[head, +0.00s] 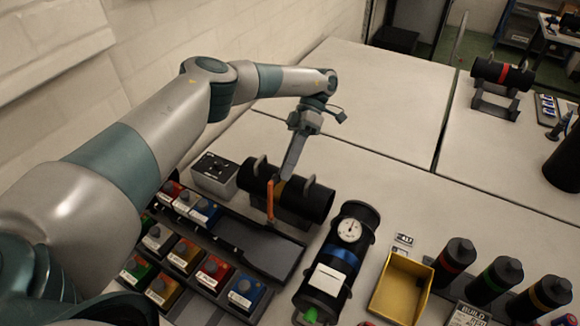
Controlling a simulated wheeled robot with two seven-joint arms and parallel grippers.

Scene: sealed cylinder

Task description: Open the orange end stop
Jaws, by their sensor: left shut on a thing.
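The orange end stop (270,204) is a thin upright bar at the front side of a black horizontal cylinder (311,200). The cylinder lies in a dark cradle with upright loops. My left gripper (284,180) reaches down from above to the cylinder's middle and is shut on the end stop near its top. The exact contact is small and partly hidden by the fingers. My right gripper is not in view.
A dark rack with several coloured blocks (213,270) stands at front left, and a grey box (214,174) behind it. A gauge cylinder (347,231), yellow bin (402,288) and several black bottles (500,277) stand right. The back table (370,95) is clear.

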